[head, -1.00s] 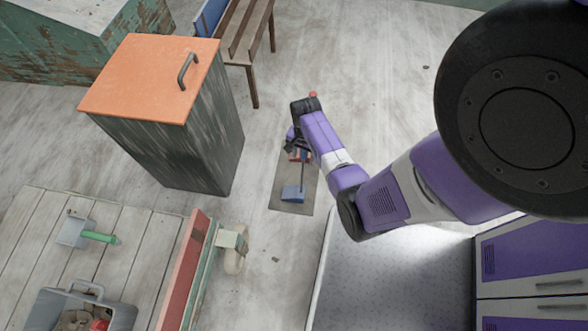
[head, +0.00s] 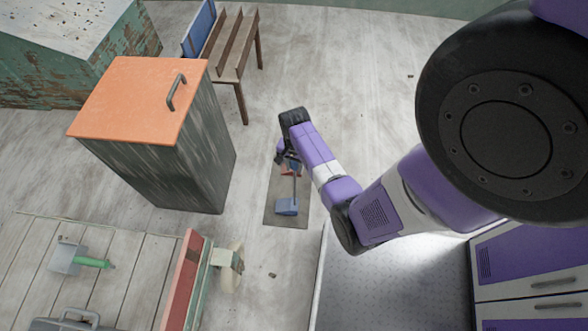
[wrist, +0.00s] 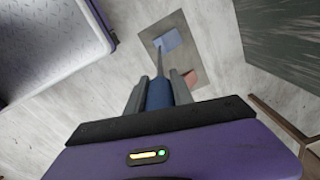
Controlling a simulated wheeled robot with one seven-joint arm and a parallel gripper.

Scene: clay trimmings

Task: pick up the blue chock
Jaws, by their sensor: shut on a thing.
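The blue chock (head: 286,207) is a small blue wedge on a thin dark mat on the floor, with a slim rod rising from it. In the wrist view the wedge (wrist: 168,40) lies beyond the fingertips, and the rod runs back to a thick blue grip (wrist: 158,95) that looks like part of the chock. My gripper (wrist: 160,82) is shut on this grip, one grey finger on each side. In the head view my gripper (head: 287,159) is over the far half of the mat, partly hidden by my wrist. The wedge appears to rest on the mat.
A red piece (wrist: 190,78) lies beside the right finger. The mat (head: 272,217) has bare floor around it. An orange-lidded bin (head: 140,90) stands left, a wooden bench (head: 236,60) behind, and a plank cart (head: 130,265) with a green-handled tool (head: 68,258) at front left.

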